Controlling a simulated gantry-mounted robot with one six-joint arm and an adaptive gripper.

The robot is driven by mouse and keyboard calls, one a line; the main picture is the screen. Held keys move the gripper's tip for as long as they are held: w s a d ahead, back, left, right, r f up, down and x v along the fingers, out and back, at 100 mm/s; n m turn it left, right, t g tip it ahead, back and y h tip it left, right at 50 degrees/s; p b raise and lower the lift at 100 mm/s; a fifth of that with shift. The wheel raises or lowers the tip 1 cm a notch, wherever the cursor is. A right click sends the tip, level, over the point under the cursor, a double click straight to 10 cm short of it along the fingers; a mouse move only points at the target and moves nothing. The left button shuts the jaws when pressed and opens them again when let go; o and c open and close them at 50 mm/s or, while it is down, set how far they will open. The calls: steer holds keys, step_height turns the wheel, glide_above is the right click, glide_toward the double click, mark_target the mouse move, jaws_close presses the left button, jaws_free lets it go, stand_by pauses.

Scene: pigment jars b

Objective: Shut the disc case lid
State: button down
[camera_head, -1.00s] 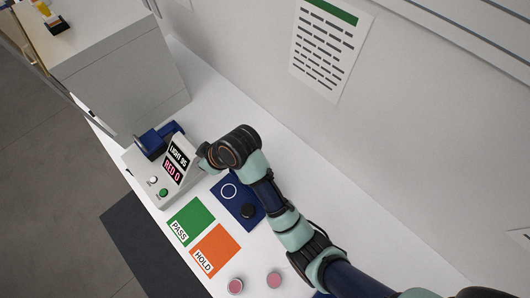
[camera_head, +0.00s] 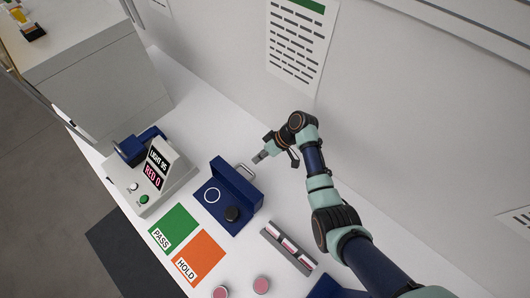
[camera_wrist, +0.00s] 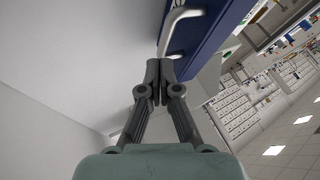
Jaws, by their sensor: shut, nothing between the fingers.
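The blue disc case (camera_head: 211,208) lies open on the white bench. My gripper (camera_head: 258,158) is shut and empty, just behind the raised lid and close to the handle. In the wrist view, the shut fingers (camera_wrist: 158,72) point toward the handle (camera_wrist: 172,28) and the blue lid (camera_wrist: 203,35). I cannot tell whether they touch the handle.
A grey instrument (camera_head: 155,185) with a lit display stands left of the case. Green PASS (camera_head: 174,227) and orange HOLD (camera_head: 198,257) mats lie in front. A grey rack (camera_head: 288,248) and pink jars (camera_head: 261,285) are nearby. The wall is behind my arm.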

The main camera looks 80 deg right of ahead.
mark_target(246, 168)
steer(key=x, duration=0.3)
steer(key=shift+w+a, duration=0.25)
steer(key=shift+w+a+r+p, duration=0.15)
steer(key=shift+w+a+p, duration=0.25)
steer(key=shift+a, duration=0.15)
steer(key=shift+w+a+r+p, duration=0.1)
steer(key=shift+w+a+p, duration=0.15)
steer(key=shift+a+p, duration=0.25)
steer(key=shift+w+a+f, duration=0.1)
steer(key=shift+w+a, duration=0.1)
steer(key=shift+a, duration=0.25)
